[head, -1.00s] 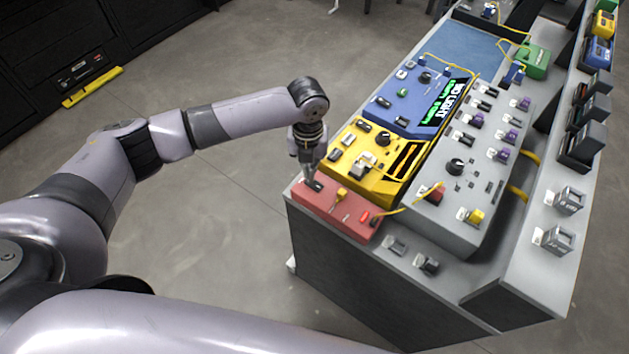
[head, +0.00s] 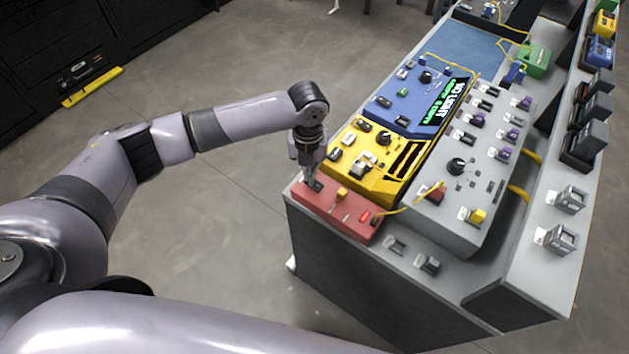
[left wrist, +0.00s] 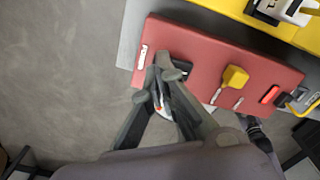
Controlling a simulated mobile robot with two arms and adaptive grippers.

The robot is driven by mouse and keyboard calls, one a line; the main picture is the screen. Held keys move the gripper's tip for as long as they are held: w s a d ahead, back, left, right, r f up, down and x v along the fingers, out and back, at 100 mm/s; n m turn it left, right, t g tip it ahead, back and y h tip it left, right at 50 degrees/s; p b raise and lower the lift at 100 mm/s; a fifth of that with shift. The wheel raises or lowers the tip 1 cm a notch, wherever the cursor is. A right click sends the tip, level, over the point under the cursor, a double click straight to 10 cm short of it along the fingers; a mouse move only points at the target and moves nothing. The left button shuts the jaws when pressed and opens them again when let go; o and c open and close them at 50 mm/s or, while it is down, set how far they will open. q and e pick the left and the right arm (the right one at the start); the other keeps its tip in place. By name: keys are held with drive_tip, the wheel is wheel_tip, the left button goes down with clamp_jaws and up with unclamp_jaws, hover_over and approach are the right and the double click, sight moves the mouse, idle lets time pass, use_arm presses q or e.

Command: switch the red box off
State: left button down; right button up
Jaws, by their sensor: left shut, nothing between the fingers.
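The red box (head: 335,212) sits at the near left corner of the bench; it also fills the upper middle of the left wrist view (left wrist: 210,60). A black rocker switch (left wrist: 181,66) is on its top at the left end, partly hidden by my fingers. A yellow cap (left wrist: 234,77) and a bright red indicator (left wrist: 270,94) are farther right on it. My left gripper (head: 312,182) is shut and empty, pointing down with its fingertips at the switch; whether they touch it I cannot tell. Its fingers also show in the left wrist view (left wrist: 163,70). My right gripper is not in view.
A yellow box (head: 372,172) stands just behind the red box, and a blue box (head: 405,97) with a green-text display is farther back. A grey panel (head: 455,205) with knobs is to the right. A yellow cable runs from the red box's right end. Open floor lies left.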

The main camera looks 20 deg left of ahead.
use_arm(q)
drive_tip(key=shift+f, duration=0.55)
drive_tip(key=shift+s, duration=0.1)
drive_tip(key=shift+r+p, duration=0.65)
drive_tip(key=shift+r, duration=0.2)
wheel_tip(320, 180, up, 6)
drive_tip(key=p, duration=0.5)
drive_tip(key=shift+f, duration=0.25)
drive_tip(key=shift+f, duration=0.1)
